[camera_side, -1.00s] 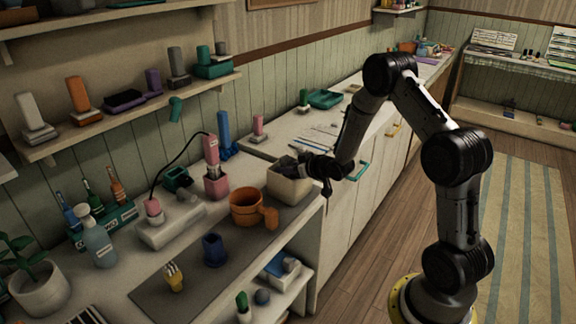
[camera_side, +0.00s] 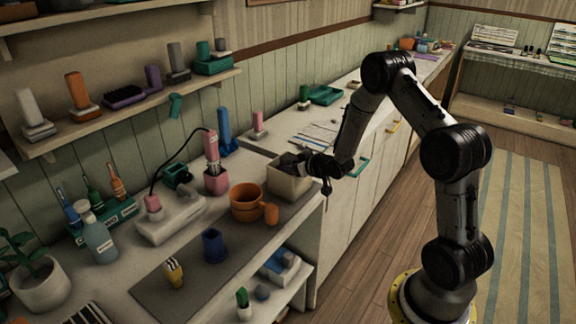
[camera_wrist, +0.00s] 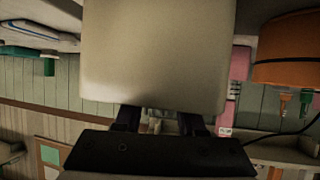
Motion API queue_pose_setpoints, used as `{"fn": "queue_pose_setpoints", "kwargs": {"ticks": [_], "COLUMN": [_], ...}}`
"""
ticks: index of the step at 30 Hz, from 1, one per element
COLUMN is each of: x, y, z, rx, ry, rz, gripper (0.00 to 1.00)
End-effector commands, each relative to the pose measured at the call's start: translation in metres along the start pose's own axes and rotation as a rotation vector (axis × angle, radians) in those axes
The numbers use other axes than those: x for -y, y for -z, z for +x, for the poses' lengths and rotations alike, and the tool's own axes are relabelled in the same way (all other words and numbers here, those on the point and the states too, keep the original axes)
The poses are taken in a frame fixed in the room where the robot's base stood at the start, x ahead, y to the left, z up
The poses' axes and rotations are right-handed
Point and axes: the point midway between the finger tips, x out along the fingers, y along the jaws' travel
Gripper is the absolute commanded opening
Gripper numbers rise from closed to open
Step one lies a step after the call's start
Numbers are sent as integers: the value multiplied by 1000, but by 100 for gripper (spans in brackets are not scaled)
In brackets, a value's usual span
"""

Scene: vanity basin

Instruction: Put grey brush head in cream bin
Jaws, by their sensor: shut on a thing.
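The cream bin (camera_side: 286,186) stands on the counter behind the orange mug. My gripper (camera_side: 297,164) is at its mouth, with the arm reaching in from the right. In the wrist view, the bin's pale wall (camera_wrist: 155,55) fills the upper middle. My gripper's two black fingers (camera_wrist: 162,122) pass behind the bin's rim, with a gap between them. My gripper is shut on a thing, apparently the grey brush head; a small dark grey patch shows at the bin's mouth. The held thing's shape is hidden by the bin wall and the fingers.
The orange mug (camera_side: 247,203) stands close to the bin's left; it also shows in the wrist view (camera_wrist: 288,55). A pink upright holder (camera_side: 215,180), a blue cup (camera_side: 214,246) and a yellow striped thing (camera_side: 174,272) stand further left. Counter beyond the bin holds papers.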

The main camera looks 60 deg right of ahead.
Motion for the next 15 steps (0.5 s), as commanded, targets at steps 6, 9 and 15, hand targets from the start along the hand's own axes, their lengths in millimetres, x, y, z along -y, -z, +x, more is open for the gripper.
{"fn": "queue_pose_setpoints", "kwargs": {"ticks": [6, 9, 15], "x": [0, 0, 0], "y": [-1, -1, -1], "z": [1, 1, 1], "rx": [-1, 0, 0], "ry": [0, 0, 0], "rz": [0, 0, 0], "gripper": [0, 0, 68]}}
